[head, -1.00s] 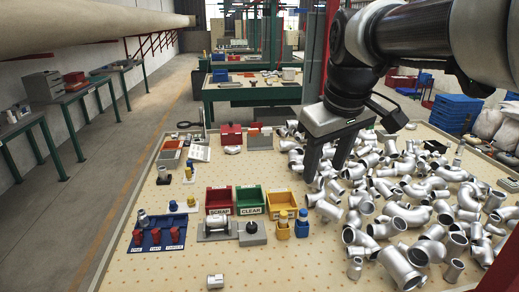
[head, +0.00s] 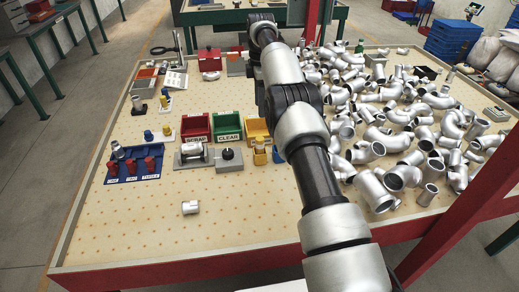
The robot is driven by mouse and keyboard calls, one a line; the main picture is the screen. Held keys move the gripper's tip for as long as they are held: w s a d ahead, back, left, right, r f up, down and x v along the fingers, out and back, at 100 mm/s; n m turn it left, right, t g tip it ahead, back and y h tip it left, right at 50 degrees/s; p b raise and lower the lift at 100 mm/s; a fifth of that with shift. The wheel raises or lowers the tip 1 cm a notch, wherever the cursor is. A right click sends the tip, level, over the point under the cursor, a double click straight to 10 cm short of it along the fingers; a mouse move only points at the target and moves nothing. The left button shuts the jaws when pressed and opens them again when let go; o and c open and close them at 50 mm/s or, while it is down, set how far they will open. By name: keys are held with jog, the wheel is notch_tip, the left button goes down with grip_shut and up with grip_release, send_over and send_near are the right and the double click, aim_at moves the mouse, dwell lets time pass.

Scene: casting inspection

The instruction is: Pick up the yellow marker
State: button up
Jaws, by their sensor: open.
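A small upright yellow piece (head: 260,145) stands just in front of the yellow bin (head: 256,127), left of my arm. It could be the yellow marker, but it is too small to be sure. A blue piece (head: 278,153) stands right beside it, partly behind my arm. Two other small yellow pieces, a nearer one (head: 167,131) and a farther one (head: 164,101), stand on small bases at the left. My arm crosses the middle of the view, from the bottom edge to the back of the table. My gripper cannot be made out; the arm hides it.
A red SCRAP bin (head: 196,127) and a green CLEAR bin (head: 228,124) stand left of the yellow bin. A blue tray (head: 122,174) holds red pieces. Silver pipe castings (head: 405,175) crowd the right side. One casting (head: 190,207) lies alone; the table's front left is mostly clear.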

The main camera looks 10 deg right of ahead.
aim_at(260, 138)
notch_tip(260, 138, down, 11)
jog(key=b, duration=0.4)
jog(key=shift+f+b, duration=0.15)
jog(key=shift+b, duration=0.25)
jog(key=shift+f, duration=2.95)
jog(key=c, duration=1.1)
